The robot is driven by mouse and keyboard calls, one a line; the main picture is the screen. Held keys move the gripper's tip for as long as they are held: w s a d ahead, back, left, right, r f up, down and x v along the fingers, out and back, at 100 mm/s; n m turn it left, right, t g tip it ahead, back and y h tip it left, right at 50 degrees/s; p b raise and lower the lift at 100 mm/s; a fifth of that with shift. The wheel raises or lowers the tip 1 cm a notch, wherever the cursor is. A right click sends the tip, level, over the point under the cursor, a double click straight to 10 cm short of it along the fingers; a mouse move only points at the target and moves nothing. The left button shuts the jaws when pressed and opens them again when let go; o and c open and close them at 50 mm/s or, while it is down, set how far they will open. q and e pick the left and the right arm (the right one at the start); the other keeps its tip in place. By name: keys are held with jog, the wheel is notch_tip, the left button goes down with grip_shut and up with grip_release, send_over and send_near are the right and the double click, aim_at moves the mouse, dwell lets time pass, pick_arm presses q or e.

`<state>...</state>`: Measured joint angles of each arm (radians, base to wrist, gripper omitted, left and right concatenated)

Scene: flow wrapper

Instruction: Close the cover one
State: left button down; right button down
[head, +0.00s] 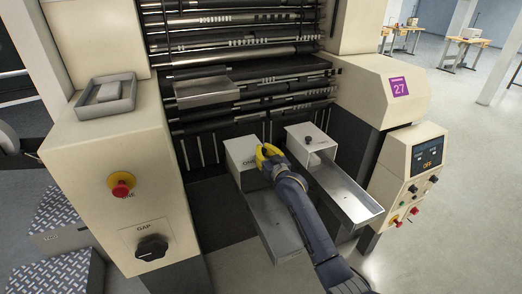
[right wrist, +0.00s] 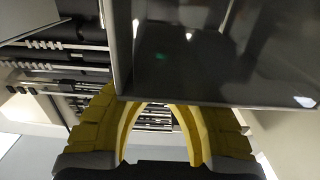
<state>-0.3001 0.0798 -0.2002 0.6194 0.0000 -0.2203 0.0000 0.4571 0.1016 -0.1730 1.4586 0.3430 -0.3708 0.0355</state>
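The unit marked ONE (head: 241,150) is a cream-topped box in the middle of the head view. A long grey metal trough (head: 272,222) runs from it toward the front. My right gripper (head: 268,154), with yellow fingers, is at the right edge of this box's top. In the right wrist view a dark, shiny panel (right wrist: 225,50) covers the fingertips of the gripper (right wrist: 158,105). I cannot tell whether the fingers touch the panel or hold anything. The cover's exact angle is unclear. My left gripper is not in view.
A similar box with a black knob (head: 308,140) and metal trough (head: 345,190) stands close on the right. Rollers (head: 240,60) fill the back. A left cabinet has a red button (head: 121,187) and GAP dial (head: 152,247). A control panel (head: 427,155) stands right.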

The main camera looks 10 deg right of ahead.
jog(key=shift+d+f, duration=0.1)
jog(key=shift+d, duration=0.1)
jog(key=c, duration=1.7)
grip_release()
jog(key=o, duration=0.6)
jog(key=shift+c, duration=0.2)
jog(key=s+d, duration=0.2)
jog(key=s, duration=0.9)
jog(key=shift+s, duration=0.4)
jog(key=shift+d, duration=0.1)
